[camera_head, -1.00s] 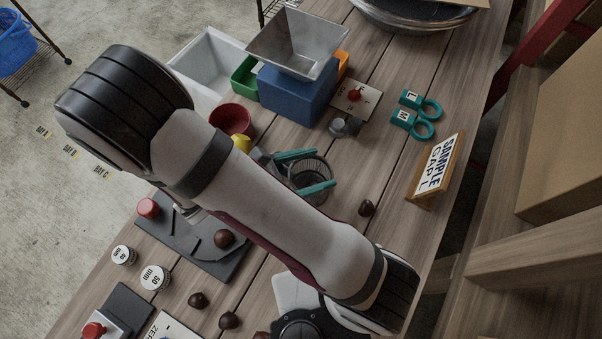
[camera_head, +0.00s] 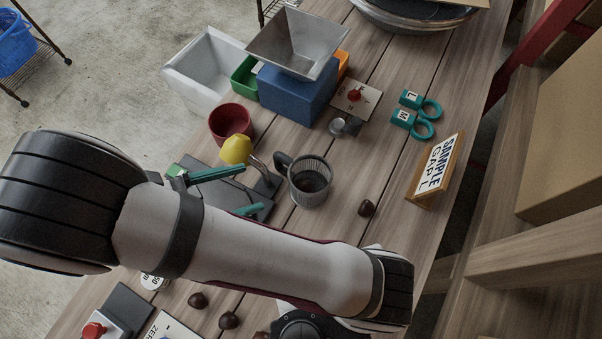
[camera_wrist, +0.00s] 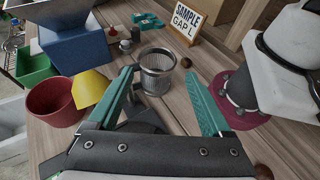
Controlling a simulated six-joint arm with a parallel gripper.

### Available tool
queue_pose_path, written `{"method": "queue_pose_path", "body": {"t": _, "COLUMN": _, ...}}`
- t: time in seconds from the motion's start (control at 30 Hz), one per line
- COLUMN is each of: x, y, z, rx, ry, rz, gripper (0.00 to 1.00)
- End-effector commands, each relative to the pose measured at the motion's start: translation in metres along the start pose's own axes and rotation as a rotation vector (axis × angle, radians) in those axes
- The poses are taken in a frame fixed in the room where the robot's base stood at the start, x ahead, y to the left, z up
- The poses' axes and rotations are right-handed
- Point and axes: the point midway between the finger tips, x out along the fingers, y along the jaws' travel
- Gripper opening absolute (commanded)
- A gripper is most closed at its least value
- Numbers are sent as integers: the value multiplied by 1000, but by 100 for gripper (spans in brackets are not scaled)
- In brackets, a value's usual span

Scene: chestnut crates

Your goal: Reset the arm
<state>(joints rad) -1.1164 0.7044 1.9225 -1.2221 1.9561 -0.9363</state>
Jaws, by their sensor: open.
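My gripper (camera_wrist: 160,95) is open and empty, its two teal fingers spread wide in the wrist view. In the head view, its teal fingers (camera_head: 228,191) show beyond my arm, which crosses the lower left of the picture. A mesh cup (camera_head: 310,183) with a dark handle stands upright on the table; it also shows in the wrist view (camera_wrist: 157,72), beyond and between the fingers. The fingers appear apart from the cup. Part of the gripper body is hidden behind my arm in the head view.
A dark red bowl (camera_head: 231,122), a yellow piece (camera_head: 237,150) and a blue hopper base (camera_head: 297,94) stand near the gripper. Chestnuts (camera_head: 366,208) lie on the table. A sample sign (camera_head: 436,174) stands at the right.

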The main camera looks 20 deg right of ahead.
Motion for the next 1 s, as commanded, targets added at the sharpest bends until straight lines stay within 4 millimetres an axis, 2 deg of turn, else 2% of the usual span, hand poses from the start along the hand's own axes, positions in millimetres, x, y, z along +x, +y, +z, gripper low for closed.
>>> {"method": "queue_pose_path", "body": {"t": 0.43, "x": -1, "y": 0, "z": 1, "rx": 5, "ry": 4, "rz": -6, "gripper": 83}}
{"method": "queue_pose_path", "body": {"t": 0.53, "x": 13, "y": -5, "z": 21, "rx": 120, "ry": 89, "rz": -122, "gripper": 83}}
{"method": "queue_pose_path", "body": {"t": 0.63, "x": 44, "y": -28, "z": 59, "rx": 444, "ry": 281, "rz": -419, "gripper": 83}}
{"method": "queue_pose_path", "body": {"t": 0.7, "x": 59, "y": -53, "z": 78, "rx": 746, "ry": 416, "rz": -668, "gripper": 83}}
{"method": "queue_pose_path", "body": {"t": 0.83, "x": 63, "y": -87, "z": 91, "rx": 1296, "ry": 593, "rz": -1078, "gripper": 83}}
{"method": "queue_pose_path", "body": {"t": 0.9, "x": 61, "y": -93, "z": 93, "rx": 1533, "ry": 650, "rz": -1241, "gripper": 83}}
{"method": "queue_pose_path", "body": {"t": 1.0, "x": 58, "y": -95, "z": 93, "rx": 1753, "ry": 696, "rz": -1387, "gripper": 83}}
